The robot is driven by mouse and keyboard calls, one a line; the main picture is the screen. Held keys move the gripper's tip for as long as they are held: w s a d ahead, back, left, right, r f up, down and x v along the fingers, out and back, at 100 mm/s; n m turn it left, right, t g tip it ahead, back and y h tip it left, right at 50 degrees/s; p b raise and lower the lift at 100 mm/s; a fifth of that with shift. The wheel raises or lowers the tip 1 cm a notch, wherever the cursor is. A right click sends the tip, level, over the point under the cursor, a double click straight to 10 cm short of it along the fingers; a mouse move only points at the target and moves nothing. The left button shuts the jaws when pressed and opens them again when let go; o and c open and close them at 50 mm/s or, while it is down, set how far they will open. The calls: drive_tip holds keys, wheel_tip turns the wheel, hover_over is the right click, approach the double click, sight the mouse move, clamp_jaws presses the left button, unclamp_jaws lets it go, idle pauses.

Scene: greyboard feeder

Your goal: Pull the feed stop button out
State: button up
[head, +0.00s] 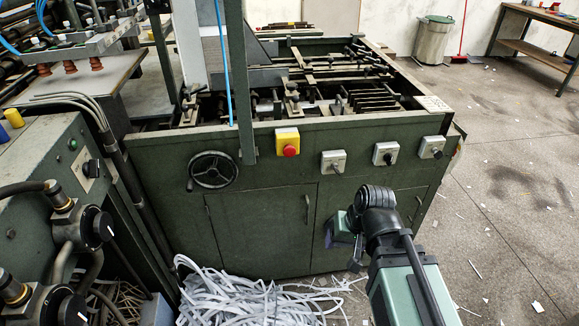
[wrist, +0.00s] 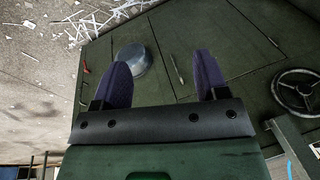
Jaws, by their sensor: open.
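A red round button (head: 289,150) sits on a yellow box (head: 287,137) on the front rail of the green machine; it looks like the feed stop button. I cannot tell whether it is pressed in or out. My gripper (head: 339,230) is below and to the right of it in the head view, in front of the cabinet doors and apart from the button. In the wrist view its two purple fingers (wrist: 163,72) are spread, with nothing held between them. The button does not show in the wrist view.
A black handwheel (head: 213,171) is left of the button, also seen in the wrist view (wrist: 298,92). Grey switch boxes (head: 333,162) line the rail to its right. A green post (head: 240,90) stands close left of the button. Paper strips (head: 245,295) heap on the floor below.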

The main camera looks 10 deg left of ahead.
sight(290, 152)
drive_tip(key=w+a+r+m+t+y+b, duration=0.1)
drive_tip(key=w+a+m+t+y+b, duration=0.15)
drive_tip(key=a, duration=0.45)
drive_tip(key=w+a+r+m+t+y+b, duration=0.1)
drive_tip(key=a+m+t+y, duration=0.1)
drive_tip(key=a+m+y, duration=0.35)
drive_tip(key=w+a+m+t+y+b, duration=0.1)
drive_tip(key=a+t+y+b, duration=0.1)
drive_tip(key=a, duration=0.6)
drive_tip(key=w+d+r+m+t+h, duration=0.3)
drive_tip(key=w+m+t, duration=0.15)
drive_tip(key=m, duration=0.65)
drive_tip(key=w+d+r+m+t+h, duration=0.3)
drive_tip(key=m+t, duration=0.2)
drive_tip(key=m, duration=0.6)
drive_tip(key=x, duration=1.1)
drive_tip(key=shift+w, duration=0.2)
clamp_jaws()
drive_tip(key=shift+s+d, duration=0.25)
drive_tip(key=shift+s, duration=0.4)
unclamp_jaws()
